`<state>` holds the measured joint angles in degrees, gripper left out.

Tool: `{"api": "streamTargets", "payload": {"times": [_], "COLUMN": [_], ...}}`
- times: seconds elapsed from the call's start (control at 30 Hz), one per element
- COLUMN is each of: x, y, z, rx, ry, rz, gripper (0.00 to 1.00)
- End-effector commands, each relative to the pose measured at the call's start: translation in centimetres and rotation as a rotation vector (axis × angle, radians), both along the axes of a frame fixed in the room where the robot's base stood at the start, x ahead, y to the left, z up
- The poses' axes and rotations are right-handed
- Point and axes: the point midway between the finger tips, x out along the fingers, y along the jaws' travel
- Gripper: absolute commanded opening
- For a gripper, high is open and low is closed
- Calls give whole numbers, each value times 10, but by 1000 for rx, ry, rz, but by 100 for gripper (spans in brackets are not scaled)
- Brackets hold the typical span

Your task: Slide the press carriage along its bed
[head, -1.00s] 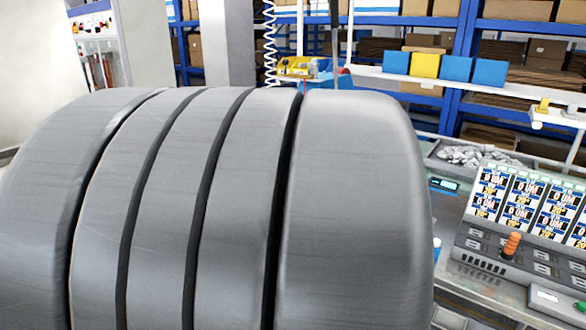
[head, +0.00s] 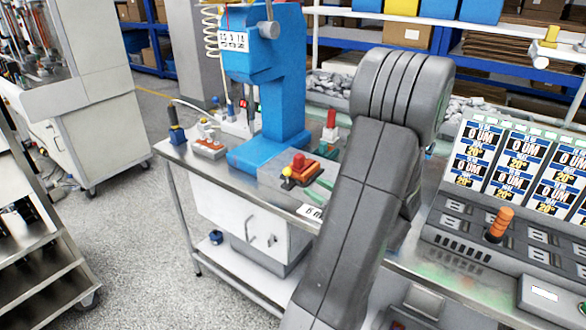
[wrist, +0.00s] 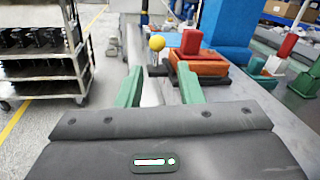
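The blue press (head: 275,85) stands on the metal bench. At its foot is a low orange-red carriage block (head: 303,170) on a dark base, with a small yellow ball knob (head: 287,171) at its left. In the wrist view the carriage (wrist: 200,66) has a red block on top, and the yellow knob (wrist: 157,43) stands on a short post at its left. My gripper (wrist: 160,86) is open, its two green fingers apart with nothing held between them. The knob appears beyond the fingertips, roughly between them. In the head view my grey arm hides most of the gripper.
A control panel with an orange-handled lever (head: 499,225) is right of my arm. A red-topped fixture (head: 330,130) and a small orange-and-white device (head: 208,147) stand on the bench. A shelved cart (head: 35,250) is at the left, with open floor between it and the bench.

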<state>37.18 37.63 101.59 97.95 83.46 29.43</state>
Motion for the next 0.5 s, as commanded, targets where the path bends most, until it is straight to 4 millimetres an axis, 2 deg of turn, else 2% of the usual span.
{"api": "streamTargets", "payload": {"times": [0.17,0.5], "x": [17,68], "y": [18,66], "z": [2,2], "rx": [-2,-4], "ry": [0,0], "rz": [6,8], "gripper": [34,34]}}
